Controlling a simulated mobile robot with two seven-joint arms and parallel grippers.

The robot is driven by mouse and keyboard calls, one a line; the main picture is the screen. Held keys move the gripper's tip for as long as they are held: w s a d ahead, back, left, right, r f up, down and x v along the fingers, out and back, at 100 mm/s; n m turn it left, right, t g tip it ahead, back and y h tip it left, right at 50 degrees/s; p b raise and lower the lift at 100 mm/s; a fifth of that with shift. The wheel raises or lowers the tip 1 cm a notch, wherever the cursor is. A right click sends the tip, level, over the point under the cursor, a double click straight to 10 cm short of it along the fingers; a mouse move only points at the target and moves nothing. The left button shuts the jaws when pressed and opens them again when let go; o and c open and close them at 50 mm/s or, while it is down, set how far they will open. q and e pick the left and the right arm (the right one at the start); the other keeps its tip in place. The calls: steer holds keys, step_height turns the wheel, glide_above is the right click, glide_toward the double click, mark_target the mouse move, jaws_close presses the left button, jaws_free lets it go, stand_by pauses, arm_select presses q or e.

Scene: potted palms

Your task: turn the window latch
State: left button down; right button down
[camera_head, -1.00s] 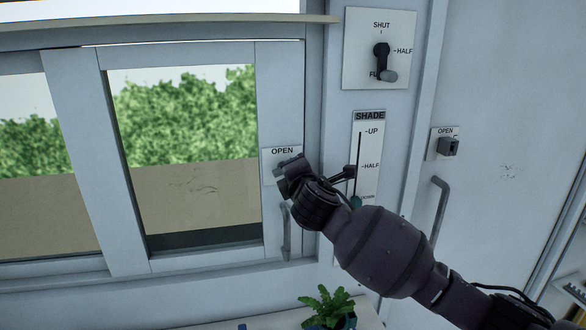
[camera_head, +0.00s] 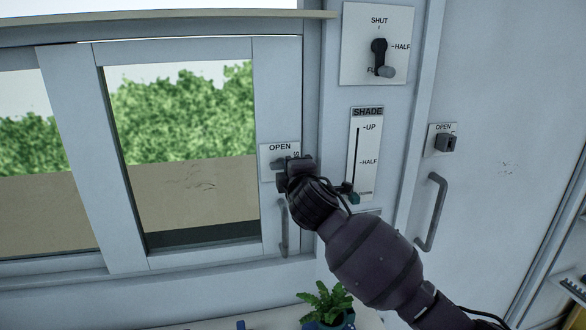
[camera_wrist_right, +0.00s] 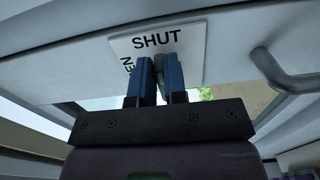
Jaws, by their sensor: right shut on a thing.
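The window latch is a small grey lever on a white plate (camera_head: 270,160) on the window's right frame. The plate reads OPEN at the top, with part of another word at its right side. In the right wrist view the plate reads SHUT and part of OPEN. My right gripper (camera_head: 287,172) is at the plate, its arm coming from the lower right. Its two blue fingers (camera_wrist_right: 158,82) are shut on the grey latch lever (camera_wrist_right: 162,68). The gripper hides most of the latch in the head view. My left gripper is not in view.
A vertical handle (camera_head: 284,230) is below the latch plate. Right of it are the SHADE slider panel (camera_head: 365,140) and the SHUT/HALF knob panel (camera_head: 379,45). A door has its own latch (camera_head: 445,143) and handle (camera_head: 433,212). A potted plant (camera_head: 326,303) stands below.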

steer(key=shift+f, duration=0.1)
steer(key=c, duration=1.2)
jaws_free()
steer(key=shift+o, duration=0.2)
steer(key=s+d, duration=0.2)
steer(key=s, duration=0.8)
steer(key=shift+s+b, duration=0.35)
steer(key=shift+b, duration=0.1)
